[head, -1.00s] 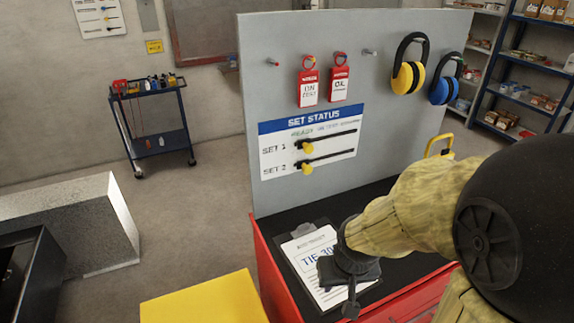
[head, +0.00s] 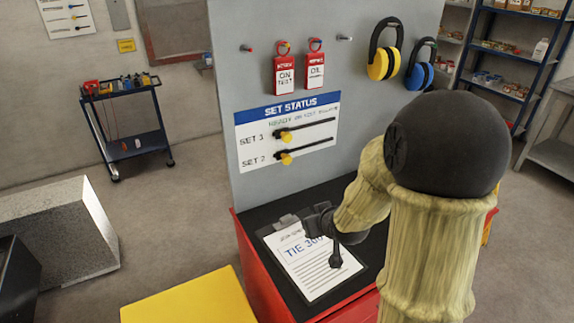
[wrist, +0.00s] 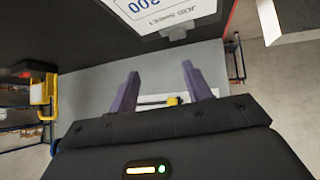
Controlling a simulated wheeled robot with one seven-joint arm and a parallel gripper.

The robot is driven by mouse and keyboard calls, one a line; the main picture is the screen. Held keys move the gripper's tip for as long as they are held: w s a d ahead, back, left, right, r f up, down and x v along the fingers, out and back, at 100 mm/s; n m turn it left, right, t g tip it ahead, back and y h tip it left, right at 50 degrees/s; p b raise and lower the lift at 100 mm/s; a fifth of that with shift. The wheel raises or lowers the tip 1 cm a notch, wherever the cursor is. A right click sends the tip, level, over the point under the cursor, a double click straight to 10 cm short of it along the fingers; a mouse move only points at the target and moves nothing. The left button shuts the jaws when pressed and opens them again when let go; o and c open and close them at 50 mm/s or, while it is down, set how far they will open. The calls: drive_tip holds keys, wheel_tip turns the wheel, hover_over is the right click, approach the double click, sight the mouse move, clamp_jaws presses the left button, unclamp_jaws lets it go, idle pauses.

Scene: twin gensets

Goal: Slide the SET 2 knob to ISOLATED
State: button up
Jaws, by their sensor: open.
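The SET STATUS board (head: 318,113) hangs on the grey panel in the head view, with a slot for each set. The SET 2 yellow knob (head: 286,158) sits at the left end of the lower slot, under READY. The SET 1 knob (head: 286,136) is at the left end of the upper slot. My gripper (head: 322,248) is over the clipboard, below and apart from the board. In the wrist view its two purple fingers (wrist: 166,92) are spread and empty. A yellow knob (wrist: 172,101) shows between them, farther off; I cannot tell which one.
The clipboard (head: 317,287) lies on the red cabinet's black top (head: 262,228). Red tags (head: 286,76) and earmuffs (head: 384,64) hang above the board. A yellow-topped block (head: 190,300) stands at front left. The space before the board is clear.

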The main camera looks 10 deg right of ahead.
sight(288, 160)
drive_tip(key=w+d+r+n+t+y+b, duration=0.1)
drive_tip(key=w+d+r+t+y+b, duration=0.1)
drive_tip(key=w+t+y, duration=0.3)
drive_tip(key=w+t+b, duration=0.1)
drive_tip(key=w+t, duration=0.2)
drive_tip(key=shift+w+r+n, duration=0.3)
drive_tip(key=p+x, duration=0.3)
drive_tip(key=x, duration=1.4)
drive_tip(key=shift+w+p, duration=0.2)
drive_tip(key=shift+p, duration=0.1)
drive_tip(key=shift+c, duration=0.2)
clamp_jaws()
